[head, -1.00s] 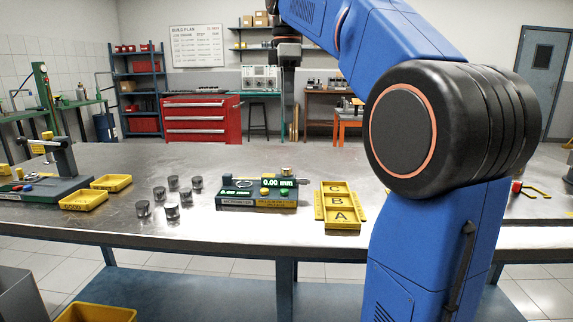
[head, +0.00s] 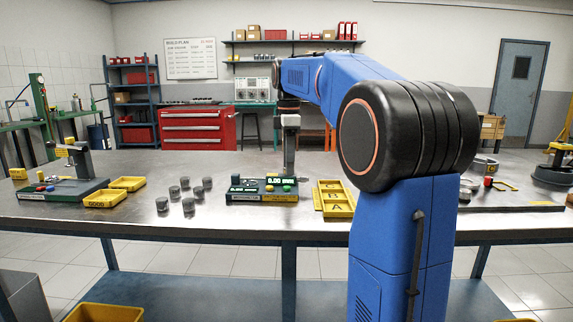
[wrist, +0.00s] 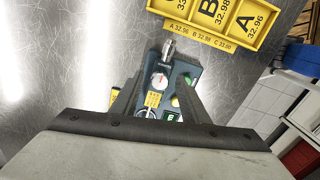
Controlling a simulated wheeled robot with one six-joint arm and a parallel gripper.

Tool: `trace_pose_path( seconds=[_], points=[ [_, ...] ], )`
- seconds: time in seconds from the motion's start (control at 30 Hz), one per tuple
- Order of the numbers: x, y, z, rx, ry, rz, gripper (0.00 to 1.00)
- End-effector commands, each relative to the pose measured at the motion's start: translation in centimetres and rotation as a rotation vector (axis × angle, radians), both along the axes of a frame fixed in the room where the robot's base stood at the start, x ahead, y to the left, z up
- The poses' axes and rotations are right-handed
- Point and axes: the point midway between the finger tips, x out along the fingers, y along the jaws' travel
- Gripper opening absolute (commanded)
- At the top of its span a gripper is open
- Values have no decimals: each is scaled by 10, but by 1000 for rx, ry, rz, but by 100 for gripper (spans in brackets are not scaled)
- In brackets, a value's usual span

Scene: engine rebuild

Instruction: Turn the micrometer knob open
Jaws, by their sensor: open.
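The micrometer station (head: 255,196) is a dark box with a green-lit display reading 0.00 mm, on the bench left of the lettered trays. In the wrist view, the micrometer (wrist: 185,72) shows a round dial, a green button and a yellow label. A small silver knob (wrist: 168,48) sticks out at its end towards the trays. My gripper (wrist: 160,92) is open and empty, pointing down above the station, its two fingers apart on either side of it in the picture. In the head view, my gripper (head: 289,172) hides the area of the knob, and contact cannot be told.
The yellow A, B, C tray (head: 338,212) stands just right of the station. Several dark pistons (head: 188,205) stand to its left. Further left are yellow bins (head: 105,200) and another gauge stand (head: 80,160). The bench front (head: 250,228) is clear.

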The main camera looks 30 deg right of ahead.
Motion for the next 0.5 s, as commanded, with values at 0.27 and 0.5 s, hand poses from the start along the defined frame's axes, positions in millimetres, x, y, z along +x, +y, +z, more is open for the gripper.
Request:
trace_pose_path(
  seconds=[0.27,0.5],
  points=[
    [0,0,-1,0,0,0,36],
    [0,0,0,0,0,0,0]
  ],
)
